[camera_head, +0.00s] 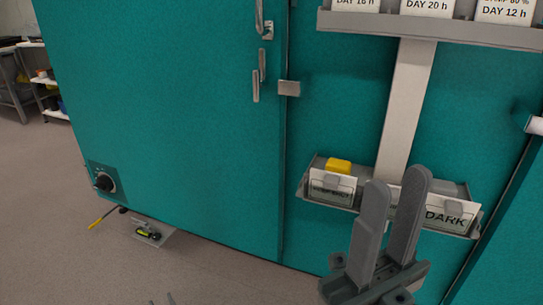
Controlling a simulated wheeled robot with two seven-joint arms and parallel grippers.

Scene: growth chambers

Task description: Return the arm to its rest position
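My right gripper (398,180) is at the lower right, fingers pointing up. A gap shows between its two grey fingers, and nothing is seen held in it. It overlaps the middle of the lower card tray (456,233) in the view; I cannot tell how far apart they are. Two small grey tips (162,299) at the bottom edge look like my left gripper; the rest of it is out of frame, so its state is unclear.
Teal chamber doors (190,120) with handles (262,65) fill the middle. The lower tray holds cards, one reading DARK (447,215), and a yellow block (339,166). An upper card shelf (440,30) is above. A dial (104,182) is at left. Floor (50,220) is open at left.

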